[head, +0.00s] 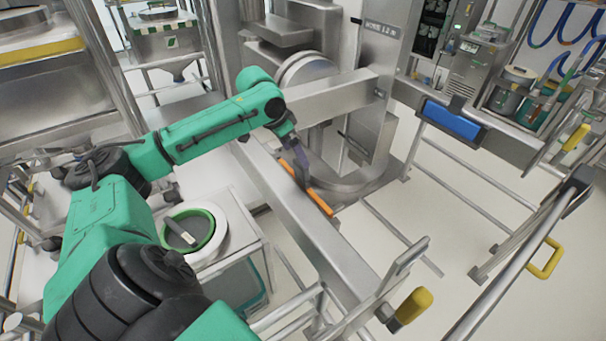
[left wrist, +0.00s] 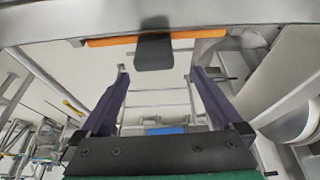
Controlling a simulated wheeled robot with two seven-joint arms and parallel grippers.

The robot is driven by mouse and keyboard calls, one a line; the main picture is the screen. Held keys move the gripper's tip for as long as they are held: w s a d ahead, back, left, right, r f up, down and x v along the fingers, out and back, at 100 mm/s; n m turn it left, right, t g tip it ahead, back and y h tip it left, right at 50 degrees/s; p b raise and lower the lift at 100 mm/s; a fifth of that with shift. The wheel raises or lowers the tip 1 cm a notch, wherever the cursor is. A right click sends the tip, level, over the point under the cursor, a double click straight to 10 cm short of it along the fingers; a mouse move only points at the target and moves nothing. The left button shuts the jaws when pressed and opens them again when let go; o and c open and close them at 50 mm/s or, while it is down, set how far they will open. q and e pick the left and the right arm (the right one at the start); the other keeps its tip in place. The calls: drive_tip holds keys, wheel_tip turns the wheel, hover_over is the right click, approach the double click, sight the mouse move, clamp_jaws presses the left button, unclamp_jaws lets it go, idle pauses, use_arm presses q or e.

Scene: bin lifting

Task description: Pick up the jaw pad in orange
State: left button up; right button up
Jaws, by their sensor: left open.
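The orange jaw pad (head: 318,200) is a long thin strip along the inner side of the near steel beam (head: 325,245). In the left wrist view the orange pad (left wrist: 110,41) runs across the top, with a dark block (left wrist: 153,53) at its middle. My left gripper (head: 302,182) is over the pad in the head view and hides part of it. In the left wrist view the left gripper (left wrist: 158,70) is open and empty, its two fingers spread either side of the dark block. I see no contact. My right gripper is not in view.
A blue pad (head: 450,122) with a dark block sits on the opposite beam at the right. A steel column (head: 368,95) stands behind the gripper. A railing with a yellow handle (head: 413,305) crosses the near right. Floor shows between the beams.

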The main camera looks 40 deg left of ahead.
sight(302, 175)
use_arm(q)
drive_tip(key=shift+w+d+f+p, duration=0.65)
drive_tip(key=shift+w+d+f, duration=0.1)
drive_tip(key=shift+d+f, duration=0.15)
drive_tip(key=p+x, duration=0.1)
drive_tip(key=x, duration=0.2)
drive_tip(key=shift+s+a, duration=0.1)
drive_tip(key=shift+s, duration=0.1)
drive_tip(key=shift+a+f, duration=0.2)
drive_tip(key=shift+f, duration=0.15)
drive_tip(key=shift+a+f, duration=0.1)
drive_tip(key=shift+a, duration=0.05)
drive_tip(key=shift+c, duration=0.3)
drive_tip(key=c, duration=0.5)
drive_tip(key=shift+w+d, duration=0.1)
drive_tip(key=shift+d, duration=0.1)
drive_tip(key=c, duration=1)
drive_tip(key=shift+a, duration=0.1)
clamp_jaws()
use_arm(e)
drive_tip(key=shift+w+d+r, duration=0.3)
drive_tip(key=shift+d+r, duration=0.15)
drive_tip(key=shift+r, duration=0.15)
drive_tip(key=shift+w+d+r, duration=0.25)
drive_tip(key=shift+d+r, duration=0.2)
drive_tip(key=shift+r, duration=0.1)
